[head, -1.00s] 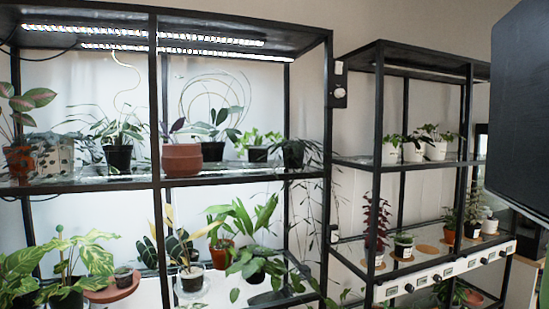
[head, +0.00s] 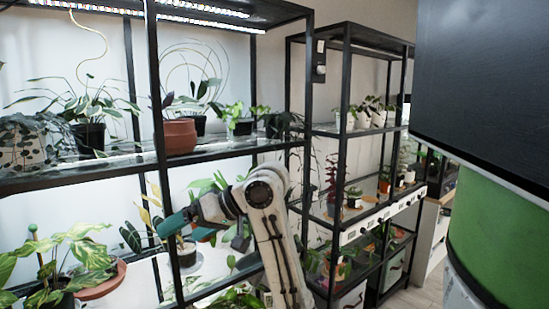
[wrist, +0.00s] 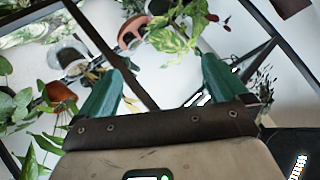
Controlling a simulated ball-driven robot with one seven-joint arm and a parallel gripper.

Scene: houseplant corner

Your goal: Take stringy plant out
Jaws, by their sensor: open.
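A dark-potted plant with thin trailing stems (head: 284,124) stands at the right end of the upper shelf of the near rack in the head view. It best fits the stringy plant. Its stems hang past the shelf edge, and my arm hides part of the space below. My gripper (head: 176,224) is below and left of it, in front of the lower shelf, with teal fingers pointing left. In the wrist view my gripper (wrist: 162,68) has its fingers spread wide, with nothing held between them. The stringy plant is not clearly identifiable in the wrist view.
A terracotta pot (head: 180,137) stands on the upper shelf, and a variegated plant (head: 72,262) on the lower shelf at left. Black rack posts (head: 158,150) are close to my gripper. A second rack (head: 345,130) stands at right. A dark panel (head: 480,80) blocks the upper right.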

